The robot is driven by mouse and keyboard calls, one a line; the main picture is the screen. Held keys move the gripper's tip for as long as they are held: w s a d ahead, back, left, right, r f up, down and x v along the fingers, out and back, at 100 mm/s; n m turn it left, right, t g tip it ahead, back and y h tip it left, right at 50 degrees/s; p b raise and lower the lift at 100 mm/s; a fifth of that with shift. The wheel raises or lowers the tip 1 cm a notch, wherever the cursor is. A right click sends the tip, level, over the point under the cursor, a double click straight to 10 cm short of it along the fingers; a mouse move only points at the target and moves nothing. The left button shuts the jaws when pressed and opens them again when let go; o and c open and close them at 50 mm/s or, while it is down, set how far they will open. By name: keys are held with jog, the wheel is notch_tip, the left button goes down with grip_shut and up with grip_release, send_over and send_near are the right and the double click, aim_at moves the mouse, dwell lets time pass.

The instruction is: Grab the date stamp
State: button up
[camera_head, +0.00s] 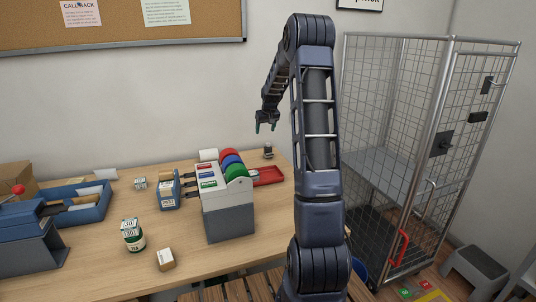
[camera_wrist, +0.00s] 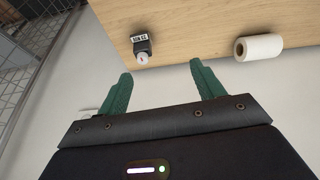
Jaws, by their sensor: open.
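The date stamp (camera_wrist: 141,48) is a small dark block with a white printed label and a pale round knob, on the wooden counter close to its edge in the wrist view. In the head view the likely same small dark item (camera_head: 268,152) stands at the counter's back right. My gripper (camera_wrist: 160,69) is open and empty, its two green fingers apart. In the wrist view the stamp lies beyond the fingertips, between them and nearer the left one. In the head view my gripper (camera_head: 265,127) hangs above the stamp, apart from it.
A white roll (camera_wrist: 259,47) lies near the stamp. A grey dispenser (camera_head: 229,218) with coloured rolls and a red tray (camera_head: 268,176) stand in front of the stamp. A wire cage trolley (camera_head: 435,150) stands right of the counter. The wall (camera_head: 190,90) is close behind.

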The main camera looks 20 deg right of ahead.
send_near(268, 147)
jog(key=f, duration=0.1)
jog(key=x, duration=0.6)
jog(key=shift+w+a+f, duration=0.15)
jog(key=shift+w+a, duration=0.1)
jog(key=shift+w, duration=0.15)
jog(key=shift+d+x, duration=0.15)
jog(key=shift+x, duration=1.15)
jog(key=shift+d+x, duration=0.15)
jog(key=shift+x, duration=1.2)
jog(key=c, duration=1.2)
jog(key=shift+r, duration=0.2)
